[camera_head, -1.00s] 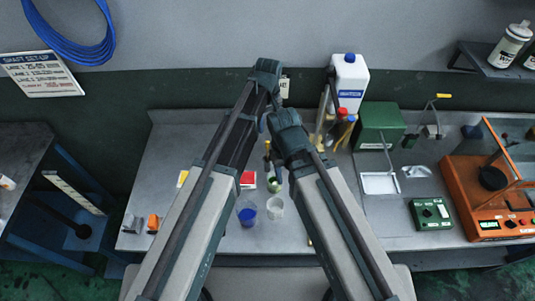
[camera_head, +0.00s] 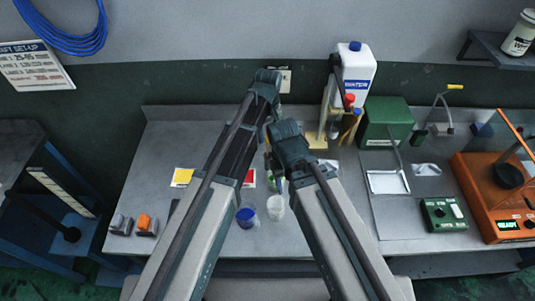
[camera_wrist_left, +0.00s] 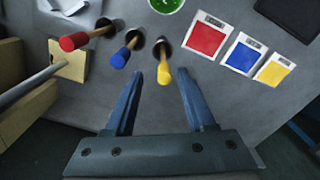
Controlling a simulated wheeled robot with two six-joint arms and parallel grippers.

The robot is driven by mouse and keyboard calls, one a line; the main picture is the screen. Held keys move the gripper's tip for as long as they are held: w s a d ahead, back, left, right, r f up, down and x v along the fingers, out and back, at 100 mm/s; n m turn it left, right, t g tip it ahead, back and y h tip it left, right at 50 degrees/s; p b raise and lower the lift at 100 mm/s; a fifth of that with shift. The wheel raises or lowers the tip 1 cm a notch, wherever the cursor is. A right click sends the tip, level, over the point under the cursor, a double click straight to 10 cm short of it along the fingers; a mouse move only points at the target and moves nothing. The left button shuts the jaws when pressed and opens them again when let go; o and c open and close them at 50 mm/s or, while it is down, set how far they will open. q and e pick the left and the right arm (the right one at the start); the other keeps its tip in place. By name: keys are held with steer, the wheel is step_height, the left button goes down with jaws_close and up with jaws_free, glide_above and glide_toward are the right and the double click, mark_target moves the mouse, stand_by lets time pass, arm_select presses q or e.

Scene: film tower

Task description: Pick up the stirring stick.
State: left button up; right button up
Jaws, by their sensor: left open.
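Three sticks with coloured ends stand at dark round openings in the left wrist view: a red-ended stick (camera_wrist_left: 75,41), a blue-ended stick (camera_wrist_left: 121,57) and a yellow-ended stick (camera_wrist_left: 163,74). I cannot tell which is the stirring stick. My left gripper (camera_wrist_left: 160,77) is open. In that view the yellow end appears between its fingertips, with the blue end by the left fingertip; contact and depth are unclear. In the head view the red end (camera_head: 350,99) and blue end (camera_head: 357,111) show below the white bottle. My left gripper's fingers are hidden there. My right gripper's jaws are hidden too.
A blue cup (camera_head: 246,217) and a clear cup (camera_head: 275,207) stand at the bench front between my arms. A white bottle (camera_head: 355,72), green box (camera_head: 384,122) and orange device (camera_head: 488,190) stand to the right. Colour cards (camera_wrist_left: 205,35) lie flat.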

mark_target(268, 143)
arm_select(q)
steer(key=shift+s+a+f+b, duration=0.1)
steer(key=shift+s+f+b, duration=0.1)
steer(key=shift+f+b, duration=1.15)
steer(key=shift+s+f+b, duration=0.2)
steer(key=shift+f+b, duration=1)
steer(key=shift+f, duration=0.1)
steer(key=shift+r, duration=0.1)
jaws_close()
